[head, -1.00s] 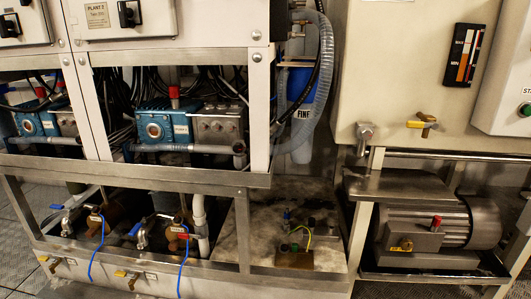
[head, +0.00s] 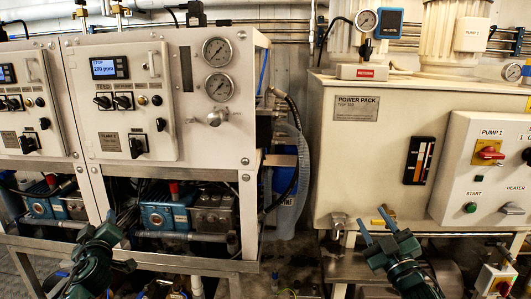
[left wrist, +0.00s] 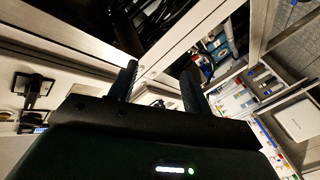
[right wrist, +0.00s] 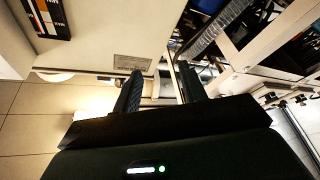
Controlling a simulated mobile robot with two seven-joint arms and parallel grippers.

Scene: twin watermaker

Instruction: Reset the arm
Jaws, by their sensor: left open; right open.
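My left gripper (head: 108,225) is at the lower left in the head view, in front of the watermaker frame below the PLANT 2 panel. Its two fingers (left wrist: 158,85) stand apart and empty in the left wrist view. My right gripper (head: 378,228) is at the lower right in the head view, in front of the lower edge of the power pack cabinet (head: 368,150). Its fingers (right wrist: 158,88) are also apart with nothing between them in the right wrist view. Neither gripper appears to hold anything.
The PLANT 2 panel (head: 122,75) with gauges stands left. The PUMP 1 box (head: 487,165) with a red switch is at the right. A hose and blue filter (head: 285,185) fill the gap between cabinets. Metal frame bars (head: 225,265) run low in front.

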